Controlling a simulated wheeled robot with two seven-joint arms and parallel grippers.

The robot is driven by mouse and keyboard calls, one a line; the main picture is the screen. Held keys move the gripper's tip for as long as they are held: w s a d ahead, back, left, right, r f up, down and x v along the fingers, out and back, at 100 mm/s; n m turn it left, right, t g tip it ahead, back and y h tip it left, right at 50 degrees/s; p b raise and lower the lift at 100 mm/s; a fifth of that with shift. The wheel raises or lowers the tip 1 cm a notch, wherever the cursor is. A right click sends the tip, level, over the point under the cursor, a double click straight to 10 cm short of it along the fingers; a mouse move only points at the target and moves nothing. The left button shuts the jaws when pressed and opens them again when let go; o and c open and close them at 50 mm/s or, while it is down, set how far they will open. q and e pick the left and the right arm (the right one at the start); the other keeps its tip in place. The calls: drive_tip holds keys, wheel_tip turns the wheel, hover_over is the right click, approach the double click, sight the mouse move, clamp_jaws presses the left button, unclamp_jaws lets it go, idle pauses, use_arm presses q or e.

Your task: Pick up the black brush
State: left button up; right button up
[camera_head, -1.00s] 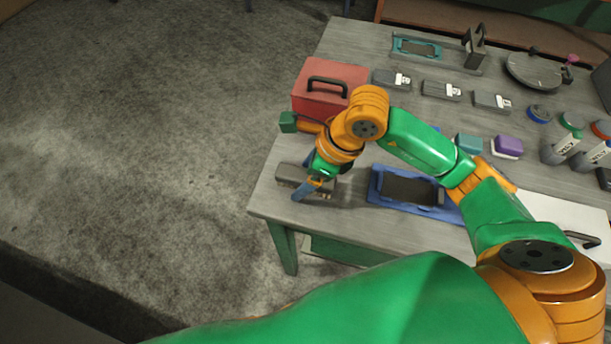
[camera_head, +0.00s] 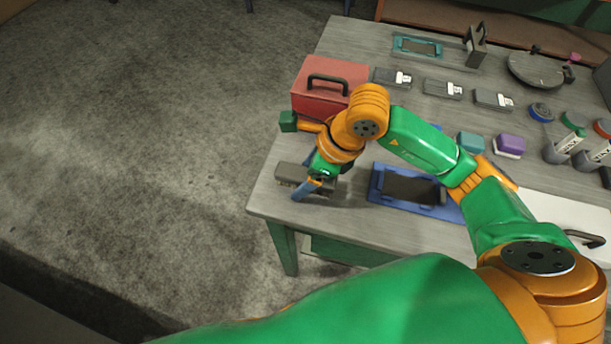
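A dark grey-black block (camera_head: 289,174), which looks like the black brush, lies at the near left corner of the grey table (camera_head: 262,203). My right gripper (camera_head: 307,188) is right at this block, pointing down, with a blue finger in front of its right part. The finger and wrist hide part of the block. I cannot tell whether the fingers are closed on it. My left gripper is not in view.
A red toolbox (camera_head: 322,90) stands just behind my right wrist. A blue tray-like frame (camera_head: 377,190) lies to the right. Teal (camera_head: 470,142) and purple (camera_head: 509,146) blocks, bottles (camera_head: 565,146) and labelled dark boxes (camera_head: 442,89) stand farther right and back.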

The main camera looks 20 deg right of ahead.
sight(299, 172)
clamp_jaws()
drive_tip(key=shift+r, duration=0.15)
drive_tip(key=shift+r+p, duration=0.35)
drive_tip(key=shift+p, duration=0.3)
wheel_tip(299, 172, up, 2)
drive_tip(key=shift+r+b, duration=0.25)
drive_tip(key=shift+b, duration=0.55)
drive_tip(key=s+d+r+b, duration=0.3)
drive_tip(key=s+d+r, duration=0.3)
drive_tip(key=s+r, duration=0.4)
drive_tip(key=s, duration=0.2)
drive_tip(key=shift+s, duration=0.35)
